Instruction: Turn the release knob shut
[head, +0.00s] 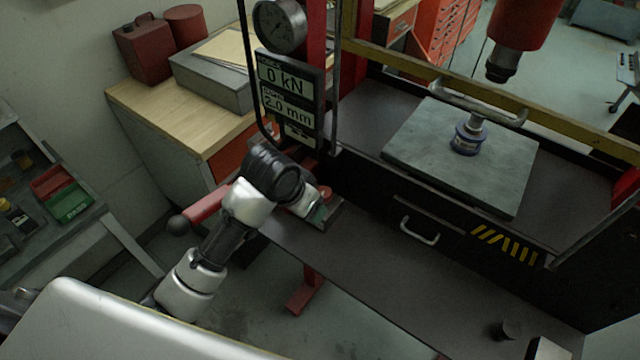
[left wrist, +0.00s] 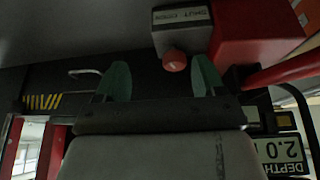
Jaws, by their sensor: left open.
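The release knob (left wrist: 174,60) is small, round and orange-red with a pale mark on its face. It sits on a grey block (left wrist: 181,30) with a "SHUT OPEN" label, seen upside down in the left wrist view. My left gripper (left wrist: 162,78) is open, with its green fingers apart on either side of the knob in that picture; I see no contact. In the head view my left gripper (head: 318,212) is by the press frame's lower left, and my arm hides much of that spot. My right gripper is not in view.
A red block (left wrist: 262,32) and red bar (left wrist: 288,72) lie close beside the knob. The readout panel (head: 287,95) shows 0 kN and 2.0 mm. A grey plate (head: 415,150) carries a small blue-based part (head: 466,140) under the red ram (head: 520,35). A wooden-topped bench (head: 150,105) stands left.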

